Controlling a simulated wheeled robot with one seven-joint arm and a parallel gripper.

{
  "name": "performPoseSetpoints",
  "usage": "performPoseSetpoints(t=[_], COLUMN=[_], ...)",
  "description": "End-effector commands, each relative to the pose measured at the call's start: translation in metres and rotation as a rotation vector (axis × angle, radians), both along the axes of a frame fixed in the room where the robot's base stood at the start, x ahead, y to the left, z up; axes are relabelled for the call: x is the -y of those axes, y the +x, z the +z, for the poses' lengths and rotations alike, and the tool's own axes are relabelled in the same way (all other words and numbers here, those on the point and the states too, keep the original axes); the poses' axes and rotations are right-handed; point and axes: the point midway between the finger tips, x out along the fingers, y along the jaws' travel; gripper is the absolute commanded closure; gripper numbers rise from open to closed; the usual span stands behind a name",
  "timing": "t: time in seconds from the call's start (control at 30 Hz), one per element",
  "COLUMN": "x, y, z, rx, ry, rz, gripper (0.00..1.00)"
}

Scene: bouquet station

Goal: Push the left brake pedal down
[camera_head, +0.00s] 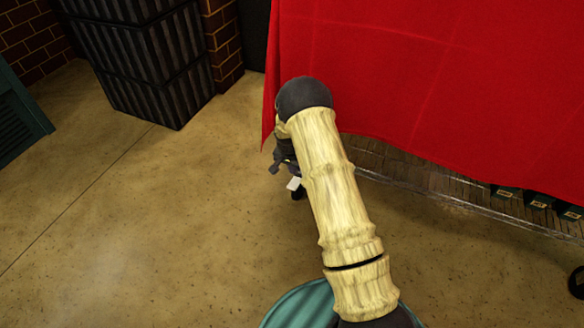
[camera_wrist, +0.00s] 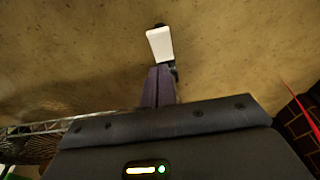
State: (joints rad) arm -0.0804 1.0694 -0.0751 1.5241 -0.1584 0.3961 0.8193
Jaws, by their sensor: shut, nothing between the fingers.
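The left brake pedal (camera_head: 294,183) is a small pale tab above a dark caster, just under the left end of the red-draped station. In the wrist view the pedal (camera_wrist: 160,44) is a white plate straight beyond my fingertips, with a bit of dark caster behind it. My gripper (camera_head: 282,166) is small in the head view and partly hidden by my arm; it is close to the pedal. In the wrist view my gripper (camera_wrist: 160,70) has its dark fingers shut together with nothing between them. Whether the tips touch the pedal I cannot tell.
A red cloth (camera_head: 420,80) hangs over the station. Under it is a slatted lower shelf (camera_head: 400,172) with several dark boxes at the right. Another dark caster (camera_head: 577,283) shows at the right edge. Dark crates (camera_head: 140,65) stand at the back left. The floor at left is clear.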

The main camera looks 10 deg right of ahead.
Motion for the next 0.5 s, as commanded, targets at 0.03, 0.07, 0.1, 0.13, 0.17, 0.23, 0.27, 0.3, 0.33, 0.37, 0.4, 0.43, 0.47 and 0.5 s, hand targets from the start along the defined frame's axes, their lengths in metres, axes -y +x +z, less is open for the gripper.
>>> performPoseSetpoints(t=[0.03, 0.07, 0.1, 0.13, 0.17, 0.23, 0.27, 0.3, 0.33, 0.37, 0.4, 0.43, 0.47, 0.5], x=[0.001, 0.001, 0.002, 0.003, 0.003, 0.002, 0.002, 0.001, 0.001, 0.0, 0.0, 0.0, -0.001, -0.001], y=[0.001, 0.002, 0.003, 0.004, 0.004, 0.003, 0.003, 0.002, 0.001, 0.001, 0.0, 0.0, 0.0, -0.001], z=[-0.014, -0.018, -0.024, -0.029, -0.034, -0.042, -0.046, -0.05, -0.054, -0.057, -0.06, -0.062, -0.064, -0.065], rx=[0.0, 0.001, 0.001, 0.0, -0.001, -0.001, -0.001, -0.001, 0.0, 0.0, 0.0, 0.001, 0.001, 0.001], ry=[0.0, 0.001, 0.001, 0.002, 0.001, 0.0, 0.0, 0.0, 0.0, 0.0, 0.0, 0.001, 0.0, 0.0], rz=[-0.001, -0.001, -0.001, -0.001, -0.001, 0.001, 0.002, 0.001, 0.001, 0.0, 0.0, 0.0, 0.0, 0.0], gripper=[1.0, 1.0, 1.0, 1.0, 1.0, 1.0, 1.0, 1.0, 1.0, 1.0, 1.0, 1.0, 1.0, 1.0])
